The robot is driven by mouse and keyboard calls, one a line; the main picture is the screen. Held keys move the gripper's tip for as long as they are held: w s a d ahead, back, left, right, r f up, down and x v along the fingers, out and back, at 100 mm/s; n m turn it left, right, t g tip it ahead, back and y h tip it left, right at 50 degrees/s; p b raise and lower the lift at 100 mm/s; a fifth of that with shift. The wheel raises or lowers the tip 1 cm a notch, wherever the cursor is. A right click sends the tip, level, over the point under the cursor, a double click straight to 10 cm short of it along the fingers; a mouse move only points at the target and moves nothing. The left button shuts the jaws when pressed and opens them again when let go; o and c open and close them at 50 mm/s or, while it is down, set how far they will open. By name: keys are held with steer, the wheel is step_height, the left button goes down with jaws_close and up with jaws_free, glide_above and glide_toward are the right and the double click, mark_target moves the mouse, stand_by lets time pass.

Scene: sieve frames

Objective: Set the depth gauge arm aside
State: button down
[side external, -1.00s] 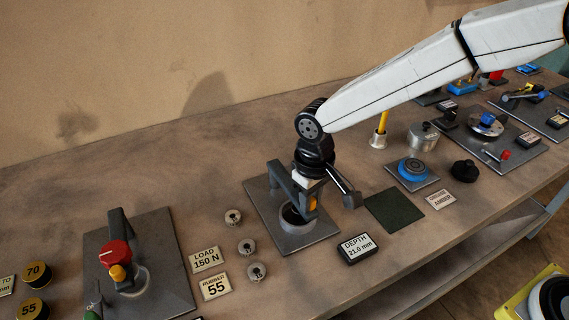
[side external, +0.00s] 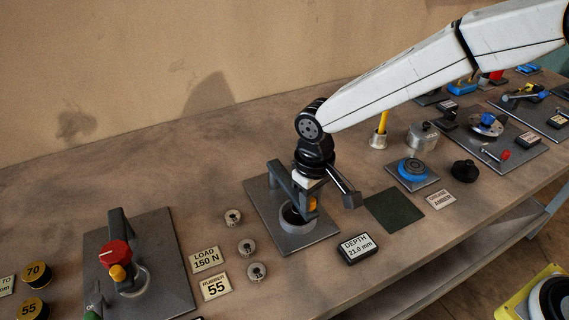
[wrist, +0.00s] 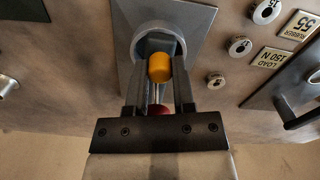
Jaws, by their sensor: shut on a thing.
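The depth gauge stand is a grey plate (side external: 325,238) with a round metal cup (side external: 293,216) on it; the plate also shows in the wrist view (wrist: 201,22). The dark grey depth gauge arm (side external: 281,178) reaches over the plate from the back. Its orange knob (side external: 313,203) is between my fingertips, and shows at the fingertips in the wrist view (wrist: 160,67). My gripper (side external: 310,196) points down over the plate and is shut on this knob. A red piece (wrist: 158,109) shows between the fingers. Whether the arm touches the cup is hidden.
A DEPTH 21.0 mm display (side external: 356,248) stands in front, beside a bare dark green mat (side external: 394,210). Several metal weights (side external: 246,247) and LOAD (side external: 206,259) and RUBBER (side external: 214,286) labels lie left. A red-knobbed fixture (side external: 116,253) stands further left.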

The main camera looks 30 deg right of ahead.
steer(key=shift+d, duration=0.1)
stand_by(0.3)
steer(key=w+d+n, duration=0.5)
steer(key=d+n, duration=0.3)
steer(key=d, duration=0.3)
steer(key=w+d+n, duration=0.4)
steer(key=w+n, duration=0.5)
steer(key=w, duration=0.1)
steer(key=shift+w+d, duration=0.15)
steer(key=shift+d, duration=0.05)
steer(key=shift+r, duration=0.1)
stand_by(0.4)
steer(key=shift+c, duration=2.3)
jaws_free()
